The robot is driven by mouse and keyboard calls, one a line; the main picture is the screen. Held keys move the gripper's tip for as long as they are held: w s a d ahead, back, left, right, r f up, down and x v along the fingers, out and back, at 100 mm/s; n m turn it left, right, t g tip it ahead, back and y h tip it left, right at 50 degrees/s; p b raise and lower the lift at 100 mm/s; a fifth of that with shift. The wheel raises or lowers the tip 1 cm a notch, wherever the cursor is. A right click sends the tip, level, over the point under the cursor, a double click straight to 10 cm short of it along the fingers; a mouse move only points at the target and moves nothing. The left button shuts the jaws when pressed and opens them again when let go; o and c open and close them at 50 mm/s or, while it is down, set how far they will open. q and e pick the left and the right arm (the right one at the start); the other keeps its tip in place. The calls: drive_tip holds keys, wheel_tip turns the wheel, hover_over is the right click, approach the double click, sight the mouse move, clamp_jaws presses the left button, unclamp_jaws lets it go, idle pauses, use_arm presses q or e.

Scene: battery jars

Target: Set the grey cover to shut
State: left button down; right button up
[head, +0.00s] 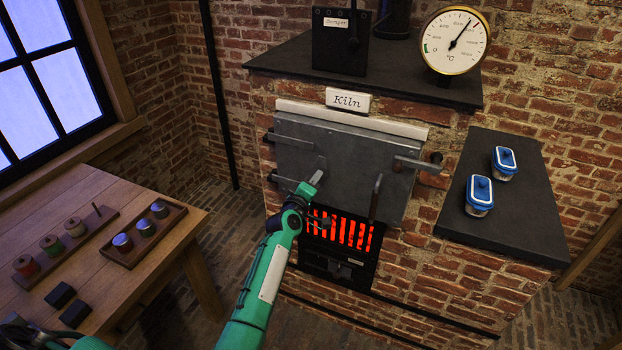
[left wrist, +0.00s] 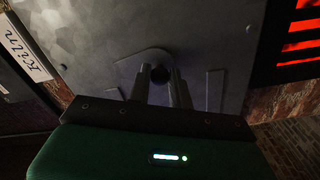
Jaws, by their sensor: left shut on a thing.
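The large grey metal door (head: 345,150) of the kiln stands upright in the brick front, below the "Kiln" sign. A small rounded grey cover (left wrist: 150,56) lies flat on this door in the left wrist view, with a dark round knob (left wrist: 160,74). My left gripper (head: 316,178) reaches the door's front from below. In the left wrist view its fingers (left wrist: 159,80) are shut on the knob, one on each side. The fingers hide part of the cover, and no open hole shows beside it. My right gripper is not in view.
A glowing grate (head: 340,230) lies below the door. Two blue-lidded jars (head: 480,195) stand on the right ledge. A wooden table (head: 165,225) with spools and a jar tray is left.

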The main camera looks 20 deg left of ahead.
use_arm(q)
drive_tip(key=shift+d+n, duration=0.3)
drive_tip(key=shift+n, duration=0.4)
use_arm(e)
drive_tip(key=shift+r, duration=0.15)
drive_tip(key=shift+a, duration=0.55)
use_arm(q)
drive_tip(key=c, duration=1.3)
unclamp_jaws()
drive_tip(key=shift+o, duration=0.2)
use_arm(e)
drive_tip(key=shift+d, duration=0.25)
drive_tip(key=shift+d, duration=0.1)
